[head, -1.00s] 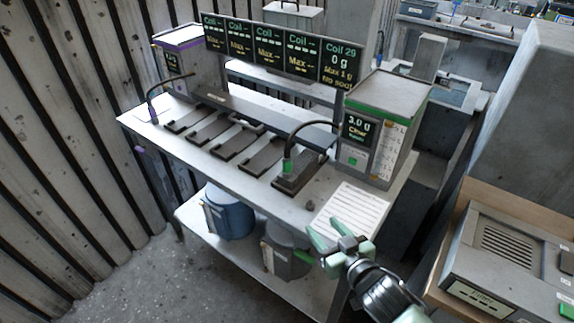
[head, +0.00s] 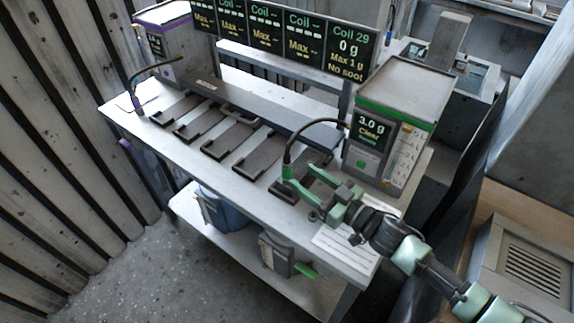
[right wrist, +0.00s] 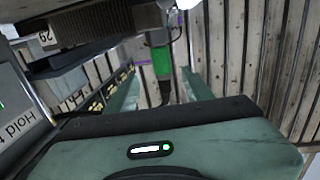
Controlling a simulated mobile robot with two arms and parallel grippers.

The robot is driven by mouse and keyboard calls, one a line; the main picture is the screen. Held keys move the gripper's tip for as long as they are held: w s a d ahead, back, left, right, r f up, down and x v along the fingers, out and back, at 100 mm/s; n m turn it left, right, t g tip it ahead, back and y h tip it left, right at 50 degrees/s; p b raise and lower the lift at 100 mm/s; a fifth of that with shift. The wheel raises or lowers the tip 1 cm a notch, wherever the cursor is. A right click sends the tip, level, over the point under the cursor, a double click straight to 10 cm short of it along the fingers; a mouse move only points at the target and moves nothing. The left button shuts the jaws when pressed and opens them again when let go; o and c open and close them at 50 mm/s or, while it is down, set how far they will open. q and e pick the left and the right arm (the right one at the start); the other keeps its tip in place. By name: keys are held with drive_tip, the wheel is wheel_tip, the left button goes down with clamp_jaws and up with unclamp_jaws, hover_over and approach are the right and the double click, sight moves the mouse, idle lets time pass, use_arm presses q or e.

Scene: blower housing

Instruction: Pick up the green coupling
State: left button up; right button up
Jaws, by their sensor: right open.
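The green coupling (head: 288,172) is on the end of a dark hose, upright at the rightmost dark plate on the bench. In the right wrist view the green coupling (right wrist: 162,62) shows in line with the gap between my fingers. My right gripper (head: 303,193) is open just to the right of the coupling, with its fingers pointing at it. In the wrist view the two green fingers of the right gripper (right wrist: 158,82) stand apart on either side of the coupling; contact cannot be seen. My left gripper is not in view.
A grey box with a green band (head: 405,100) stands behind my right gripper. Several dark plates (head: 230,140) line the bench (head: 150,135). A purple-banded box (head: 160,35) stands at the far left. A paper sheet (head: 345,250) lies under my wrist. Buckets (head: 222,212) stand on the lower shelf.

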sight(291, 172)
drive_tip(key=x, duration=0.1)
drive_tip(key=b+x, duration=0.1)
drive_tip(key=x, duration=0.1)
drive_tip(key=shift+a+f, duration=0.2)
drive_tip(key=shift+f, duration=0.05)
drive_tip(key=b+x, duration=0.1)
drive_tip(key=x, duration=0.1)
drive_tip(key=shift+w+a+f+b, duration=0.1)
drive_tip(key=shift+w+a+b, duration=0.1)
drive_tip(key=shift+b, duration=0.1)
drive_tip(key=shift+w+a, duration=0.3)
drive_tip(key=shift+a, duration=0.15)
drive_tip(key=c, duration=0.8)
clamp_jaws()
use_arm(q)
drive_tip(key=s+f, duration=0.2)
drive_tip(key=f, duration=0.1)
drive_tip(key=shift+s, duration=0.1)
